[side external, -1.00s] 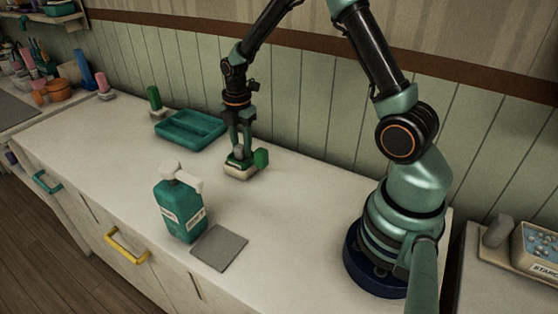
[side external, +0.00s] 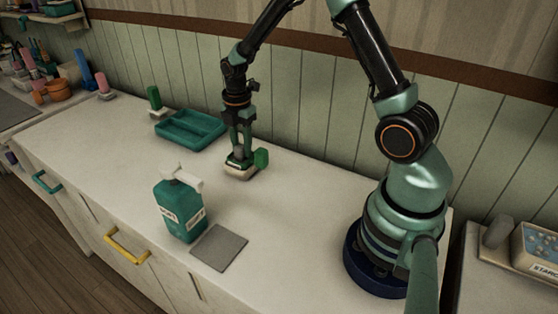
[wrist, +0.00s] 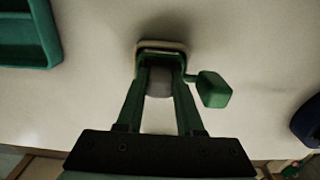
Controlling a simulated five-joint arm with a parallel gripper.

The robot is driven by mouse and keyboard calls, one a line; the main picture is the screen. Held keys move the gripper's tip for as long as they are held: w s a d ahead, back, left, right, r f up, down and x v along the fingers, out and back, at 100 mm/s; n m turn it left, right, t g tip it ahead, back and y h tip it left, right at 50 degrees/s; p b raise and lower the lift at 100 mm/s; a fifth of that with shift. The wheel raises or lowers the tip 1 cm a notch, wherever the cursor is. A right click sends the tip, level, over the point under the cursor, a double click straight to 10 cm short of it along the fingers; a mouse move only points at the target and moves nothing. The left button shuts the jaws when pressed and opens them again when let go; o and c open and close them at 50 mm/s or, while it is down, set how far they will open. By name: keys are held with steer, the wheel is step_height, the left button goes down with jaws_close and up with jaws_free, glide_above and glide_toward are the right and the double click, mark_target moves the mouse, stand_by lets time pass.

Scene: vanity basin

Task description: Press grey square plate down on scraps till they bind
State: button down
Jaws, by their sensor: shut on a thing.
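A small block with a cream base and green upper part (side external: 240,170) is on the counter under my gripper. My gripper (side external: 240,153) points straight down, with its fingers closed around a grey knob-like piece at the block's top. The wrist view shows this grey piece (wrist: 160,84) between the fingertips (wrist: 160,76). A green paddle-shaped piece (wrist: 214,89) joins the block's right side by a thin arm. A flat grey square (side external: 219,247) lies on the counter beside the pump bottle, apart from my gripper. I cannot make out any scraps; the block's inside is hidden.
A teal divided tray (side external: 190,130) stands left of my gripper, with a green upright item (side external: 154,98) behind it. A teal pump bottle (side external: 180,210) with a white head stands near the front edge. The counter (side external: 100,160) is clear between tray and bottle.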

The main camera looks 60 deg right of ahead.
steer(key=shift+r, duration=0.55)
steer(key=shift+r, duration=3.1)
